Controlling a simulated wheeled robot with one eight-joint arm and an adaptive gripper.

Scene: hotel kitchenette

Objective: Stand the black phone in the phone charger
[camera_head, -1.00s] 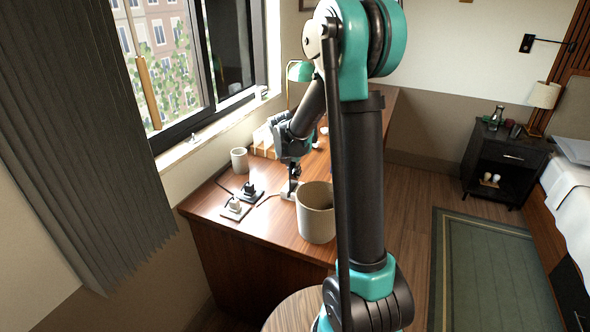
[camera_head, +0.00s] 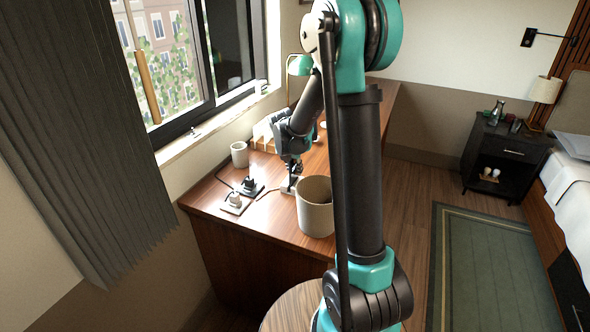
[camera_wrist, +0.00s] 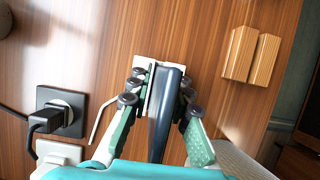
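The black phone (camera_wrist: 166,112) stands edge-on between my fingers in the wrist view, its lower end at the white phone charger (camera_wrist: 146,61). In the head view the phone (camera_head: 292,181) is a small dark upright shape on the pale charger base (camera_head: 287,191), partly hidden by the bin. My gripper (camera_wrist: 163,88) is around the phone, one finger on each side. The fingers look spread, with narrow gaps beside the phone; it also shows just above the charger in the head view (camera_head: 292,163). Exact seating of the phone is hidden.
A beige bin (camera_head: 316,212) stands close to the charger on the right. Two sockets, one black (camera_wrist: 62,110) and one white (camera_wrist: 58,153), sit to the left with plugs and cables. A mug (camera_head: 239,155) and wooden blocks (camera_wrist: 252,55) are farther off.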

